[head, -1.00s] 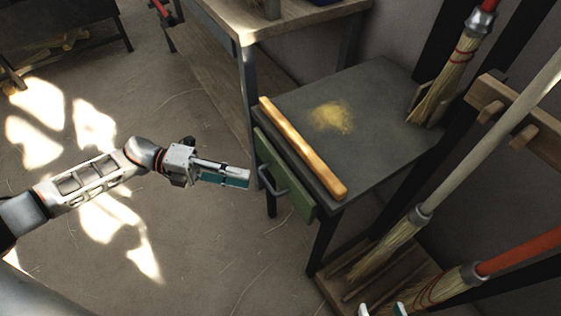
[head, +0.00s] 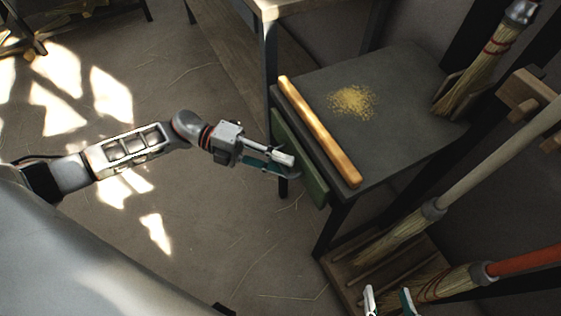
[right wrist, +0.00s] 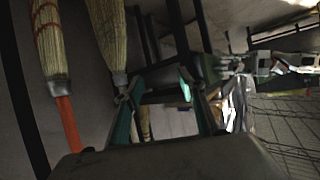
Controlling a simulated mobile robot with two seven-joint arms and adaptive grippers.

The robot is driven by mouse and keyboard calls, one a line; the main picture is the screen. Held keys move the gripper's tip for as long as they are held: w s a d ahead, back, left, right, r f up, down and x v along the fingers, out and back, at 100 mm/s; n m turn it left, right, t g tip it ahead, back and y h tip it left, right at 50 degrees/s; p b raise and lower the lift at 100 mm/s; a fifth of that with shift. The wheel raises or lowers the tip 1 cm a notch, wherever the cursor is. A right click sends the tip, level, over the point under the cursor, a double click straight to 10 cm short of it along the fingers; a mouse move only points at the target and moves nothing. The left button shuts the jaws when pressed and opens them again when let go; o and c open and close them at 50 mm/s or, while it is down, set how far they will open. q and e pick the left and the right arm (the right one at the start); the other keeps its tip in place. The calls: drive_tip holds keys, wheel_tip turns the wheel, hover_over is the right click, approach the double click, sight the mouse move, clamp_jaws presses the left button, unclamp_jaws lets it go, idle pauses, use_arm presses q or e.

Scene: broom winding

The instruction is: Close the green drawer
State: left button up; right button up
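The green drawer (head: 305,178) shows its front panel under the left edge of a dark table; its handle is mostly hidden by my left gripper. I cannot tell exactly how far it is out. My left gripper (head: 284,163) is at the drawer front with its fingertips over the handle area. I cannot tell whether its fingers are closed on the handle. My right gripper (head: 388,301) is at the bottom of the head view, open and empty, below the broom bristles. Its spread fingers also show in the right wrist view (right wrist: 155,98).
The dark table (head: 400,115) holds a yellow-orange wooden bar (head: 320,132) along its left edge and a patch of yellow dust (head: 352,101). Several brooms stand at the right, one with an orange handle (head: 530,259). A taller bench (head: 310,8) stands behind.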

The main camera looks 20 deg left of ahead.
use_arm(q)
clamp_jaws()
drive_tip(key=shift+w+d, duration=0.75)
drive_tip(key=shift+w, duration=0.25)
unclamp_jaws()
drive_tip(key=shift+d, duration=0.1)
drive_tip(key=s+a+r, duration=0.1)
drive_tip(key=a, duration=1.1)
drive_tip(key=shift+s+r, duration=0.15)
drive_tip(key=shift+r, duration=0.2)
use_arm(e)
drive_tip(key=shift+w+a+r, duration=0.1)
drive_tip(key=shift+r, duration=0.1)
